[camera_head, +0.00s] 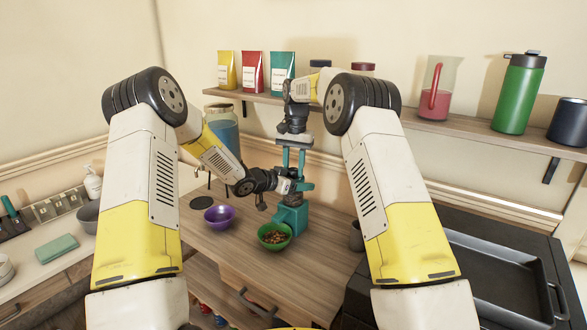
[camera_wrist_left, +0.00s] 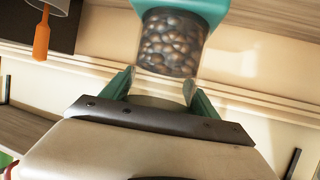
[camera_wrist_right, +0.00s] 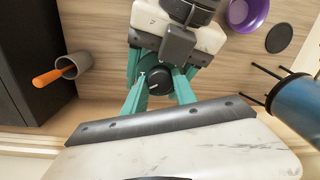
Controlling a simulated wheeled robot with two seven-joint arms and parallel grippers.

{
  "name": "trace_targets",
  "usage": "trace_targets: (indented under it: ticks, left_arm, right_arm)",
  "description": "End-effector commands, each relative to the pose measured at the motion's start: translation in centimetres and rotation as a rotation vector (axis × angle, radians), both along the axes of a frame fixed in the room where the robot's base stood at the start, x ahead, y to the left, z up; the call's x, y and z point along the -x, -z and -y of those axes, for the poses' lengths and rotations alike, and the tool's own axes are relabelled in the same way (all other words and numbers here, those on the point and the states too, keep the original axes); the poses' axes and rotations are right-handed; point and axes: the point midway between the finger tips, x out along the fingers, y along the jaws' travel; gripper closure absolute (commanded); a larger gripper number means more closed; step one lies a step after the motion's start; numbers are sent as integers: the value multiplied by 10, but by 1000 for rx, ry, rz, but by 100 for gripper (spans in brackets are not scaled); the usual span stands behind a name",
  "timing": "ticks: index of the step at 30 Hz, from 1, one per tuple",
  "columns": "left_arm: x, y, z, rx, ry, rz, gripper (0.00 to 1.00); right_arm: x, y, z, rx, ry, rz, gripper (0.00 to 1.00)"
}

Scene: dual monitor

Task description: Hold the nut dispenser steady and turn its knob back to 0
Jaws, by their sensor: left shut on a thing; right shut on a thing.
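The teal nut dispenser (camera_head: 290,217) stands upright on the wooden table behind a green bowl (camera_head: 274,236) with nuts. My left gripper (camera_head: 290,186) is shut on the dispenser's body from the left. The left wrist view shows the dispenser's clear hopper full of nuts (camera_wrist_left: 172,45) just beyond the fingertips (camera_wrist_left: 157,88). My right gripper (camera_head: 294,160) points down from above. In the right wrist view its teal fingers (camera_wrist_right: 160,90) are shut around the black knob (camera_wrist_right: 154,82), which has a white mark. The scale around the knob is too small to read.
A purple bowl (camera_head: 219,216) stands left of the green bowl. A blue-filled jar (camera_head: 222,125) stands behind my left arm. A grey cup with an orange handle (camera_wrist_right: 68,68) is close by. A wall shelf (camera_head: 440,121) with bags and bottles runs behind my right arm.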

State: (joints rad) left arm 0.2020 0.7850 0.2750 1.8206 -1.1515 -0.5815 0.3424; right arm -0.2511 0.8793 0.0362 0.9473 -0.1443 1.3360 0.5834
Motion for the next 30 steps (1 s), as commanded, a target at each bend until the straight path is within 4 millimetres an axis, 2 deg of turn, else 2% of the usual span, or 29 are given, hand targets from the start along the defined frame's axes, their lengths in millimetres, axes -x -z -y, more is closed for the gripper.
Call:
trace_targets:
  ticks: [14,15,18,30]
  left_arm:
    - [0,-1,0,2,1,1,100]
    - [0,-1,0,1,0,1,100]
    - [0,-1,0,1,0,1,100]
    - [0,-1,0,1,0,1,100]
  right_arm:
    - [0,0,0,-1,-18,1,100]
    - [0,0,0,-1,-18,1,63]
    - [0,0,0,-1,-18,1,45]
    - [-1,-6,0,0,-18,2,45]
